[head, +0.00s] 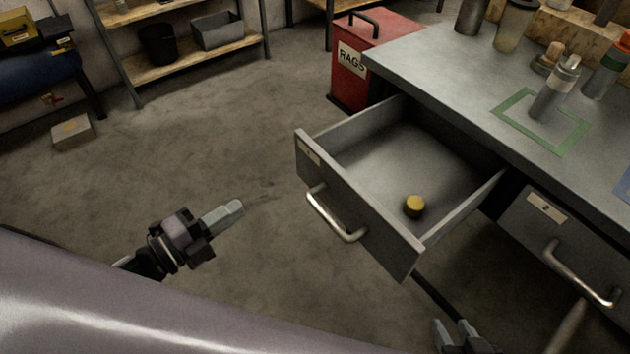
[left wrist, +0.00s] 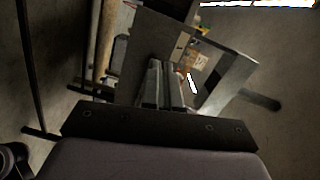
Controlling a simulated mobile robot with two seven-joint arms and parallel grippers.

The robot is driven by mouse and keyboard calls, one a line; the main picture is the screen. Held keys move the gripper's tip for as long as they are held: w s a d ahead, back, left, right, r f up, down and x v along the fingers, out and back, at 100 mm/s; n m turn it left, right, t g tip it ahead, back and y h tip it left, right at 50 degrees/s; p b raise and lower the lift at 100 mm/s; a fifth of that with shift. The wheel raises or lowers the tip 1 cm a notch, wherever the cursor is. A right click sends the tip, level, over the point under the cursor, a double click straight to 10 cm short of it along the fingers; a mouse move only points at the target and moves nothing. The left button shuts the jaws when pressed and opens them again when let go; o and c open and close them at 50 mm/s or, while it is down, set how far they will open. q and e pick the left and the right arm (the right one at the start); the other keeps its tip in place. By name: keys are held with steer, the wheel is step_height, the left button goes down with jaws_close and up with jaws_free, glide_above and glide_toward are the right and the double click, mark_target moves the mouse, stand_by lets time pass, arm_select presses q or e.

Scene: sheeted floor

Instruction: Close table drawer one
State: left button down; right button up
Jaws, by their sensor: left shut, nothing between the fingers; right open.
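Drawer one (head: 345,196) is a grey metal drawer labelled 1, pulled well out of the grey table (head: 430,60). Its curved metal handle (head: 334,215) is on the front panel. A small yellow round piece (head: 414,206) lies inside the drawer. My left gripper (head: 232,208) is shut and empty, to the left of the drawer front and apart from it. It also shows in the left wrist view (left wrist: 163,85), with a grey panel beyond its fingers. My right gripper (head: 460,335) is open at the bottom edge, below the drawer and partly cut off.
Drawer two (head: 570,240), with its own handle, is shut at the right. Bottles (head: 553,90) and a green taped outline (head: 510,121) are on the tabletop. A red rags bin (head: 350,85) stands behind the drawer.

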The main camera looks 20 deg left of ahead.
arm_select(q)
steer(key=m+h, duration=0.1)
steer(key=m, duration=0.2)
glide_toward(309, 168)
steer(key=shift+g+h, duration=0.4)
steer(key=x, duration=0.5)
steer(key=shift+w+d+r+b, duration=0.1)
steer(key=shift+w+r+b, duration=0.2)
steer(key=shift+w, duration=0.2)
steer(key=shift+w+d, duration=0.35)
steer(key=shift+w, duration=0.05)
